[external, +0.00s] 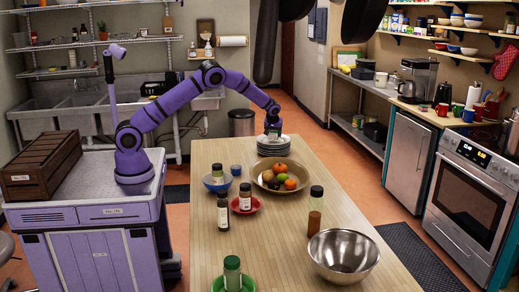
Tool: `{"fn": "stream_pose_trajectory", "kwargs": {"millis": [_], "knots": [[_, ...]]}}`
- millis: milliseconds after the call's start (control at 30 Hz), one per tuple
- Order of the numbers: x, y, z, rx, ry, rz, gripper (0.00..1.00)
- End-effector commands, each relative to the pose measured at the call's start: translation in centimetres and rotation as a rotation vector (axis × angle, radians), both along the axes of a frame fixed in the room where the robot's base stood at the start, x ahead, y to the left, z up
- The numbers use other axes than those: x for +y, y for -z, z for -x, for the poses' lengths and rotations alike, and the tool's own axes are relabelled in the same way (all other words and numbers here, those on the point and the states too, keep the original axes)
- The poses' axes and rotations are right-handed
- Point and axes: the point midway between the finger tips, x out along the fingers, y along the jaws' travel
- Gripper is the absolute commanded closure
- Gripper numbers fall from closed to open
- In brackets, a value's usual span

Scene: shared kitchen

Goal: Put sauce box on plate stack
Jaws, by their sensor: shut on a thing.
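My gripper (273,127) is at the far end of the wooden table, directly over the plate stack. It is shut on the sauce box (274,134), a small dark item with a pale patch, mostly hidden by the fingers. The plate stack (274,149) is several pale round plates near the table's far edge. The box is at or just above the top plate; I cannot tell whether it touches.
A wide bowl of fruit (259,181) stands just in front of the plates. A blue bowl (217,186) and small blue cup (236,170) stand to the left. Bottles and a metal bowl (343,256) occupy the nearer table (280,262).

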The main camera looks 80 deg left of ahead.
Motion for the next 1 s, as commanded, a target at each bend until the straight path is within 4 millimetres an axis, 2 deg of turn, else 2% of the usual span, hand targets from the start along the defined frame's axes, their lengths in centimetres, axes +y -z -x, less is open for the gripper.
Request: {"fn": "stream_pose_trajectory", "kwargs": {"millis": [367,400,500,800,1000], "knots": [[0.0,0.3,0.0,-0.001,0.001,-0.001,0.65],[0.0,0.3,0.0,-0.001,0.001,-0.001,0.31],[0.0,0.3,0.0,0.0,0.001,-0.001,0.12],[0.0,0.1,0.0,-0.001,0.001,-0.001,0.12],[-0.9,-2.0,0.2,-0.003,0.003,-0.001,0.12]]}}
